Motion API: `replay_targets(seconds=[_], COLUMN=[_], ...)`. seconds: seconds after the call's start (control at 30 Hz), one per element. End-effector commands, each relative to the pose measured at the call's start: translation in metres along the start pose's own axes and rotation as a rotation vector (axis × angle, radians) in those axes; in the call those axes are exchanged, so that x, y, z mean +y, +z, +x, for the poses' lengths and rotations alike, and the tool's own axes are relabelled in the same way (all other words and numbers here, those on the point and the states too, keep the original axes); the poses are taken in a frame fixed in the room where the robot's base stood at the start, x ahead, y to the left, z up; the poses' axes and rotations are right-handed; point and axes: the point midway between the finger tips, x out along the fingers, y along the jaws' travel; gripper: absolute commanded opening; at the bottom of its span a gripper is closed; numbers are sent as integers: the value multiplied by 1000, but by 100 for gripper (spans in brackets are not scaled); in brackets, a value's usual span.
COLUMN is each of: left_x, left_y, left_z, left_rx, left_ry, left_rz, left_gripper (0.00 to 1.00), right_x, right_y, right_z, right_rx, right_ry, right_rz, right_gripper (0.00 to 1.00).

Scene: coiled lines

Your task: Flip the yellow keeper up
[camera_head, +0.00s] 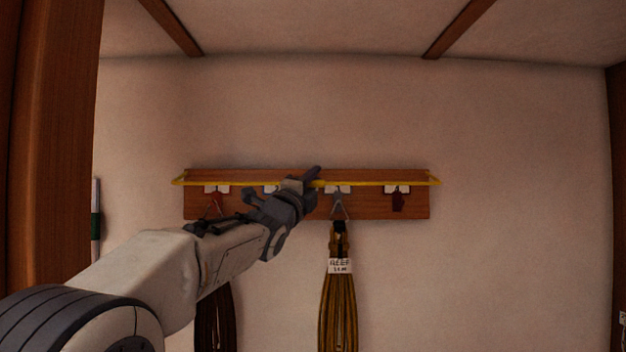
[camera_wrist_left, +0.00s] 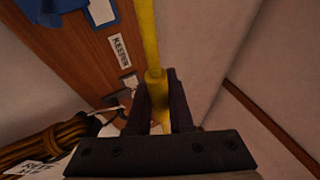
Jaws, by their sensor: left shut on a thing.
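The yellow keeper (camera_head: 405,184) is a long thin bar across the front of the wooden hook board (camera_head: 365,208), level with the white hook mounts. It bends back at both ends. My left gripper (camera_head: 314,178) reaches it near the middle of the board. In the left wrist view the keeper (camera_wrist_left: 146,35) runs between the two dark fingers of the left gripper (camera_wrist_left: 160,88), which are shut on it. The arm hides part of the board and one hook. The right gripper does not show.
A brown coiled line (camera_head: 338,305) with a white tag hangs just right of my gripper. A darker coil (camera_head: 214,322) hangs behind my arm. A label reading KEEPER (camera_wrist_left: 121,51) is on the board. A brown post (camera_head: 55,130) stands at left.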

Motion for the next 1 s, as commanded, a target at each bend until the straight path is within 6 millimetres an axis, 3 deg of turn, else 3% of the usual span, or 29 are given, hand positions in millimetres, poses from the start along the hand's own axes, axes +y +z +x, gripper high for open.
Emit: replay_targets(seconds=[0.2,0.73,0.77,0.83,1.0], left_x=[-9,-7,-7,-7,-7], left_y=[1,1,1,1,1], left_z=[2,2,2,2,2], left_rx=[0,0,0,0,1], left_ry=[72,100,100,100,100], left_rz=[-30,-42,-42,-42,-42], left_gripper=[0,0,23,50,50], right_x=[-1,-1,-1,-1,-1], right_y=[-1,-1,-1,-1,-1], right_z=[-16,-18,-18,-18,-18], right_rx=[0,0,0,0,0], right_ry=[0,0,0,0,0], right_rz=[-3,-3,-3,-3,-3], right_gripper=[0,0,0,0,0])
